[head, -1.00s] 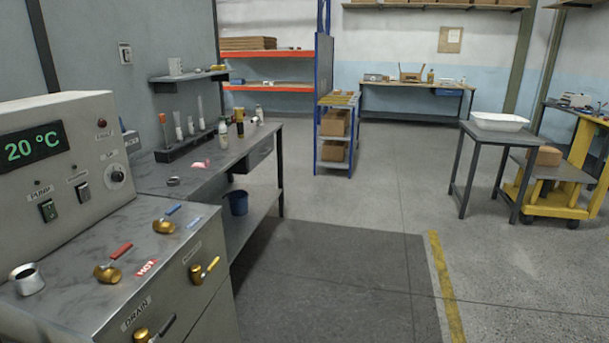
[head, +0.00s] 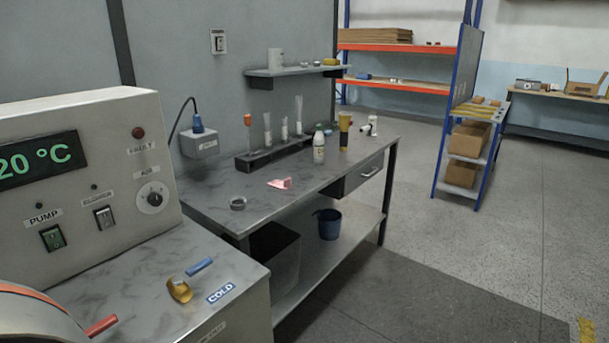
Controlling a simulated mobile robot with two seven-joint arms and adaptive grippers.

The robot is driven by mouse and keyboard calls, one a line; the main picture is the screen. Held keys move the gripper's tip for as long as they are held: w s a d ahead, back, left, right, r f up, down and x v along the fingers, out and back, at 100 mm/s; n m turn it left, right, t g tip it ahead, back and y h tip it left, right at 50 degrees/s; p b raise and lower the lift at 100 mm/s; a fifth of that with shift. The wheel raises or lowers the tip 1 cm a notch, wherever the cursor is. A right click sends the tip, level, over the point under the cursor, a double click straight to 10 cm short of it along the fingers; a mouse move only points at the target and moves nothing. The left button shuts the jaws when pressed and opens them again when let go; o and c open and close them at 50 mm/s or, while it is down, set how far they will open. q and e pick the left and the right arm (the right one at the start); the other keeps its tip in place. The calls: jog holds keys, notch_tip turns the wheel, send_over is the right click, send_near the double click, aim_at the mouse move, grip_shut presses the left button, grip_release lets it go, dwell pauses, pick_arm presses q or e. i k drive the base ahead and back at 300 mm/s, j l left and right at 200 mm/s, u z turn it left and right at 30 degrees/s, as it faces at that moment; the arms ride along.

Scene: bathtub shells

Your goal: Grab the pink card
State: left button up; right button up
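A small pink card (head: 280,183) lies on the grey workbench (head: 222,200), near the middle of its top. It looks slightly folded or raised at its right end. Neither gripper shows in the head view.
A control cabinet (head: 80,170) with valves stands at the near left. Floor is clear to the right of the bench.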

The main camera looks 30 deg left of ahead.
aim_at(284, 185)
jog(key=i+l+u, duration=0.15)
jog(key=i, duration=0.55)
jog(key=i+l+u, duration=0.15)
jog(key=i, duration=0.55)
